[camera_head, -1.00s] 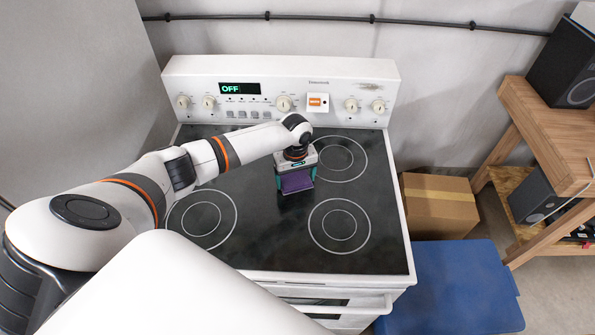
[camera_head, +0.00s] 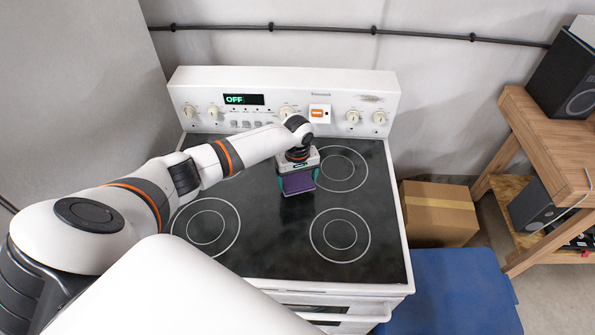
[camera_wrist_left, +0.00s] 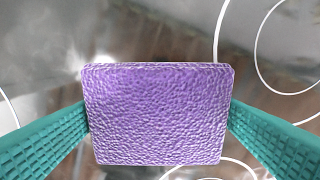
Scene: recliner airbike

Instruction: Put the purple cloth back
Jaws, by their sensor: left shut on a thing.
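The purple cloth (camera_head: 298,183) is a thick, textured block held between the fingers of my left gripper (camera_head: 298,178). In the left wrist view the cloth (camera_wrist_left: 157,115) fills the middle, with a teal finger pressed on each side. The gripper is shut on it, above the black glass top of the stove (camera_head: 270,235), near its middle between the burner rings. I cannot tell whether the cloth touches the glass. My right gripper is not in view.
The stove's control panel (camera_head: 285,100) with knobs rises behind. To the right are a cardboard box (camera_head: 438,212), a blue box or lid (camera_head: 450,290) and a wooden bench (camera_head: 550,140) with speakers. Much of the stove top is clear.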

